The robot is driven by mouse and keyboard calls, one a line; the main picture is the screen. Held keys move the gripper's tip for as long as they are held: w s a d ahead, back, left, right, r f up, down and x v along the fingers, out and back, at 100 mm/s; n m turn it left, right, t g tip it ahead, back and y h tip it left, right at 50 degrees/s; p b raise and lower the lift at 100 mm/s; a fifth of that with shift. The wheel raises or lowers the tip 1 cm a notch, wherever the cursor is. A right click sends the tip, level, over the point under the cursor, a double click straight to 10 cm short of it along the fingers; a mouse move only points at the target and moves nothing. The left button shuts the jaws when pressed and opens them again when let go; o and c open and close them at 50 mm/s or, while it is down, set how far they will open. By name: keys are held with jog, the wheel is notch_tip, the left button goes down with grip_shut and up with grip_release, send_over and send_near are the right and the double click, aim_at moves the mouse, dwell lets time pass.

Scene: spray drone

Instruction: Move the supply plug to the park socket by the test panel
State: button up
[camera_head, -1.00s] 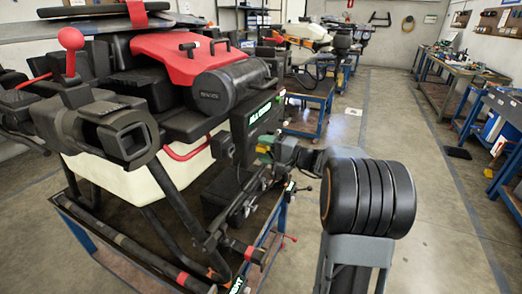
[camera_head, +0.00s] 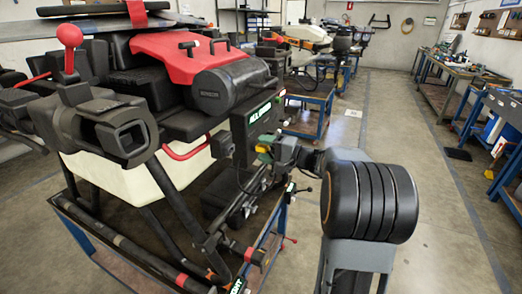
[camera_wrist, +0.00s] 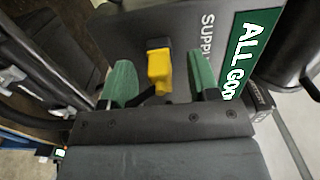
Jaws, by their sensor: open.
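The yellow supply plug (camera_wrist: 160,72) sits in a black socket (camera_wrist: 158,44) on the dark panel (camera_wrist: 190,25), beside the lettering "Supply" and a green sign reading "ALL GOOD" (camera_wrist: 248,50). My gripper (camera_wrist: 160,64) is open, with one green finger on each side of the plug. Gaps show between the plug and both fingers. I cannot make out the park socket.
The drone (camera_head: 150,115), with a red-topped cover and white tank, stands on a blue-framed cart at the left. Dark tubes and red-handled clamps lie below my gripper. Workbenches (camera_head: 500,115) stand along the right wall.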

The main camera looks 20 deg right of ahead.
aim_at(267, 149)
jog(key=shift+c, duration=0.4)
grip_shut()
dwell(0.4)
jog(key=shift+b+v, duration=0.75)
jog(key=shift+v, duration=2.2)
jog(key=shift+s, duration=0.1)
